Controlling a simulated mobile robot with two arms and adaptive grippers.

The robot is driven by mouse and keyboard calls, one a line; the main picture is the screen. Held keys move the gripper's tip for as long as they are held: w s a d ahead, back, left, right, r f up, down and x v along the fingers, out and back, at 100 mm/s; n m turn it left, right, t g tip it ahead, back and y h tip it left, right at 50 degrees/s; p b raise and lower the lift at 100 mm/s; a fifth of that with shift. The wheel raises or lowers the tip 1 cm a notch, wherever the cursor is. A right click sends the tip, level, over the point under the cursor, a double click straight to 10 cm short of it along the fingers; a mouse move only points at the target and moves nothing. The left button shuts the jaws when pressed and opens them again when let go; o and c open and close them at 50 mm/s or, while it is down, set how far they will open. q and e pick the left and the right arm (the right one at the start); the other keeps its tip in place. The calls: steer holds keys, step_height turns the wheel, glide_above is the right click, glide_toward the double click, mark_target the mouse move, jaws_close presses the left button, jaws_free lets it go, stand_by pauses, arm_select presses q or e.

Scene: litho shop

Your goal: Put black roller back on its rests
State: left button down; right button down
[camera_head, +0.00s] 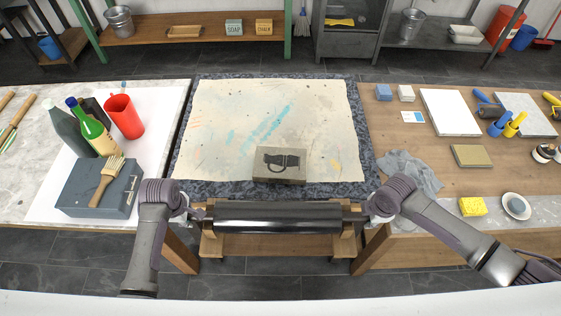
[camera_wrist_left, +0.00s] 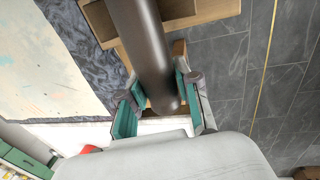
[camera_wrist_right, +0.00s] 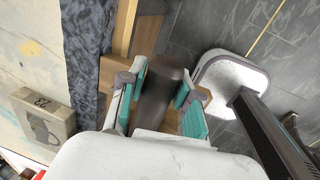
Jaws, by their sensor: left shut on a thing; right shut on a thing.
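The black roller (camera_head: 275,216) lies level across the front of the middle table, at the wooden rests (camera_head: 211,246). I cannot tell whether it touches the rests. My left gripper (camera_head: 203,212) is at its left end; in the left wrist view the green-padded fingers (camera_wrist_left: 158,104) are around the dark roller (camera_wrist_left: 142,45). My right gripper (camera_head: 364,213) is at its right end; in the right wrist view the fingers (camera_wrist_right: 163,97) straddle the roller (camera_wrist_right: 154,100). The roller's ends are partly hidden by the grippers in the head view.
Bottles, a red cup (camera_head: 124,116) and a blue-grey case (camera_head: 85,195) crowd the left table. A grey cloth (camera_head: 411,170) and yellow sponge (camera_head: 472,206) lie at right.

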arm_select(q)
steer(key=shift+w+d, duration=0.1)
steer(key=shift+d, duration=0.25)
arm_select(e)
steer(key=shift+s+a, duration=0.1)
steer(key=shift+a, duration=0.35)
arm_select(q)
steer(key=c, duration=0.7)
jaws_free()
steer(key=shift+c, duration=0.2)
arm_select(e)
steer(key=shift+d+f, duration=0.1)
steer(key=shift+d, duration=0.05)
arm_select(q)
steer(key=shift+a, duration=0.15)
arm_select(e)
steer(key=shift+s, duration=0.1)
arm_select(q)
steer(key=shift+s+f, duration=0.15)
steer(key=shift+s, duration=0.05)
arm_select(e)
steer(key=c, duration=1.1)
jaws_free()
steer(key=shift+s+d+f, duration=0.1)
steer(key=shift+f, duration=0.05)
arm_select(q)
steer(key=shift+a, duration=0.15)
arm_select(e)
steer(key=o, duration=0.4)
